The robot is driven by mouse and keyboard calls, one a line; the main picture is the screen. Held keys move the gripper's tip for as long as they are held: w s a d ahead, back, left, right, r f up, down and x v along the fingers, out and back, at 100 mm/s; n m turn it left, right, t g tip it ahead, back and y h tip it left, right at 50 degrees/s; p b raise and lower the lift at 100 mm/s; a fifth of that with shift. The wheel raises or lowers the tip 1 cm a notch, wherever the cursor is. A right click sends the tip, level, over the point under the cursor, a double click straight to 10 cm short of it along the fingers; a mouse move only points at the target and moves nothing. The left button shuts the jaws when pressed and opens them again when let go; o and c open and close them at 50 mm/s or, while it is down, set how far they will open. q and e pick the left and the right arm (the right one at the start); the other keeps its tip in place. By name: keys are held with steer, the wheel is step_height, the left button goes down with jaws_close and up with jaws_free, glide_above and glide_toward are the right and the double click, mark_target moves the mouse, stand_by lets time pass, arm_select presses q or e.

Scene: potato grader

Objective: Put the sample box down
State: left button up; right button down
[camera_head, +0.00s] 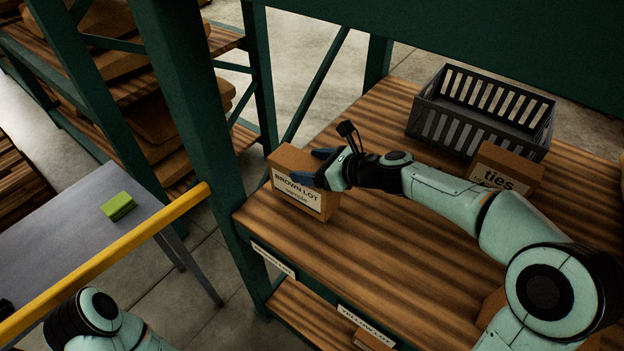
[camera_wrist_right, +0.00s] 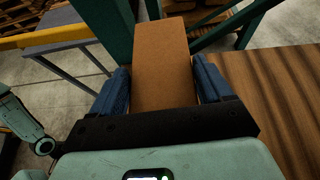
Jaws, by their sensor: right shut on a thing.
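The sample box (camera_head: 297,190) is a brown carton with a white "BROWN LOT" label. It is upright at the left end of the wooden shelf board (camera_head: 365,245), near the green post. My right gripper (camera_head: 326,164) is shut on it, with blue fingers on two opposite sides near its top. In the right wrist view the box (camera_wrist_right: 165,65) sits between the fingers of that gripper (camera_wrist_right: 163,85). I cannot tell whether its underside touches the board. Part of my left arm shows at lower left, but its gripper is out of view.
A dark slatted crate (camera_head: 483,108) stands at the back right of the board. A yellow rail (camera_head: 110,262) and a grey table (camera_head: 70,225) with a green block (camera_head: 118,206) are left. The board's front middle is clear.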

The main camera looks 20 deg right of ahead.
arm_select(q)
steer(key=shift+s+f+b, duration=0.5)
steer(key=shift+s+f, duration=0.5)
arm_select(e)
steer(key=f, duration=0.3)
steer(key=shift+s+f, duration=0.2)
steer(key=shift+s, duration=0.05)
arm_select(q)
steer(key=shift+w, duration=0.1)
arm_select(e)
steer(key=shift+w, duration=0.15)
jaws_free()
steer(key=shift+f, duration=0.15)
steer(key=shift+s, duration=0.2)
arm_select(q)
steer(key=shift+s+f, duration=0.2)
arm_select(e)
steer(key=v, duration=1.2)
